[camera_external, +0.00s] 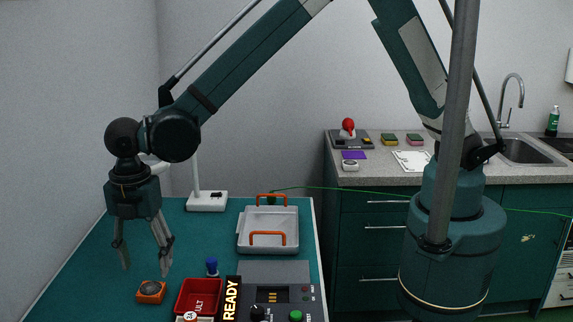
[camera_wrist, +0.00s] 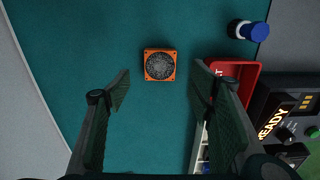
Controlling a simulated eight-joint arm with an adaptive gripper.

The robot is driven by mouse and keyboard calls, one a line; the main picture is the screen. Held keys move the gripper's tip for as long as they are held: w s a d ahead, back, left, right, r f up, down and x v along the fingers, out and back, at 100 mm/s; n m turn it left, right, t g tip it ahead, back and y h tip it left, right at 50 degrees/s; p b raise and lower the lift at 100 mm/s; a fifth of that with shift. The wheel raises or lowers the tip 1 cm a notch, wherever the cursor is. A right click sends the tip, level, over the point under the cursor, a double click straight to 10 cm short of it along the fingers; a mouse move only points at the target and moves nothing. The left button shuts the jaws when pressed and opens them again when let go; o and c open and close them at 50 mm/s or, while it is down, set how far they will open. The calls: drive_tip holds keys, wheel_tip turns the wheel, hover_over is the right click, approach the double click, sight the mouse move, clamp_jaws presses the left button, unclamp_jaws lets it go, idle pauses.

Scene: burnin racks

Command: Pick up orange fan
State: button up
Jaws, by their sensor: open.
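The orange fan (camera_external: 151,291) is a small square orange frame with a dark round grille, lying flat on the teal table. In the wrist view the fan (camera_wrist: 159,66) lies beyond my fingertips, roughly centred between them. My gripper (camera_external: 146,256) points down above the table near the fan, and the fan is apart from it. In the wrist view my gripper (camera_wrist: 160,88) has its two fingers wide apart with nothing between them.
A red bin (camera_external: 198,297) stands right of the fan, with a blue-topped object (camera_external: 212,266) behind it. A dark READY device (camera_external: 275,298) is further right. A grey tray with orange handles (camera_external: 268,229) and a white lamp base (camera_external: 206,201) stand behind. The table left of the fan is clear.

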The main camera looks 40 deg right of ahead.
sight(151, 289)
drive_tip(key=shift+f, duration=1.2)
drive_tip(key=shift+f, duration=2.6)
drive_tip(key=c, duration=1)
